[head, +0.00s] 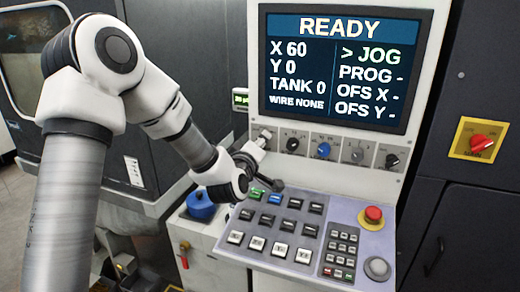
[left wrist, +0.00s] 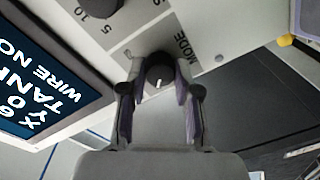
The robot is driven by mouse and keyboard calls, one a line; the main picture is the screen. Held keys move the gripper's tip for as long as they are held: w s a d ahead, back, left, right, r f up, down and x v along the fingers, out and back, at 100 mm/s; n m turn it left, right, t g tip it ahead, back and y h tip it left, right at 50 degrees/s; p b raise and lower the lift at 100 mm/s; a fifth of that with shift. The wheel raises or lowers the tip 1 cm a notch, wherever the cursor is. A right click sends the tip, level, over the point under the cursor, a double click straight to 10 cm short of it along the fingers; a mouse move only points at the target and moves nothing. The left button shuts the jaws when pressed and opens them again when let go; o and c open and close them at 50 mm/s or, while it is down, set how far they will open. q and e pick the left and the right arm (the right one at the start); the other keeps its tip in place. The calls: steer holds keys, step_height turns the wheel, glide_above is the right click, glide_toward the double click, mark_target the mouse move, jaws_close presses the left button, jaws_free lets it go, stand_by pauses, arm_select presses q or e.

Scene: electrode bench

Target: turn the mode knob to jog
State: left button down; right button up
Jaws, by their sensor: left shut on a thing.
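The mode knob (left wrist: 160,76) is a small dark round knob with a white pointer line, beside the printed word MODE in the left wrist view. Its pointer line shows on the side facing my gripper. My left gripper (left wrist: 155,88) has one finger on each side of the knob and is shut on it. In the head view my left gripper (head: 262,142) reaches the left end of the knob row and covers most of the mode knob. The screen (head: 340,68) reads READY, with "> JOG" at its right. My right gripper is not in view.
More knobs, one of them blue (head: 323,150), sit to the right in the same row. Below is a sloped key panel (head: 225,247) with a red emergency button (head: 373,214). A red switch on a yellow plate (head: 481,142) is at the far right.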

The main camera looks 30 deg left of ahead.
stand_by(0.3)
arm_select(q)
steer(key=c, duration=0.8)
jaws_free()
steer(key=shift+w, duration=0.15)
steer(key=v, duration=0.7)
steer(key=shift+s+d, duration=0.15)
steer(key=shift+s, duration=0.05)
